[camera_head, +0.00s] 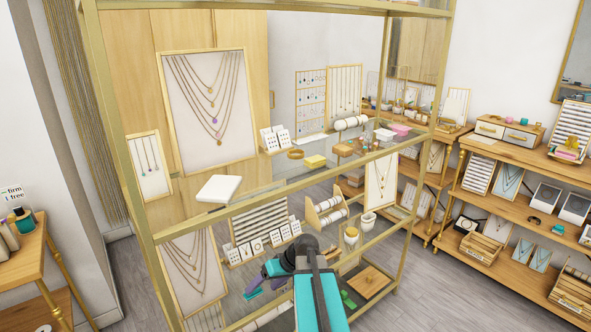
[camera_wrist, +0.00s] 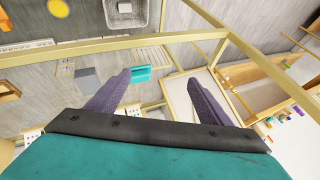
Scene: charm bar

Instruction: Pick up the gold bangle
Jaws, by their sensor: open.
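The gold bangle (camera_head: 296,154) lies flat on the upper glass shelf of a gold-framed display stand, left of a small yellow box. My gripper (camera_head: 262,287) is low in front of the stand, below and to the left of the bangle and well apart from it. In the wrist view, the two purple fingers of my gripper (camera_wrist: 158,78) are spread with nothing held between them. I cannot make out the bangle in the wrist view.
A gold frame bar (camera_head: 280,190) crosses between my arm and the upper shelf. Near the bangle are a yellow box (camera_head: 315,161), a white box (camera_head: 218,188) and earring cards (camera_head: 275,138). Wooden shelves (camera_head: 510,205) stand to the right. Gold bars (camera_wrist: 130,43) cross the wrist view.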

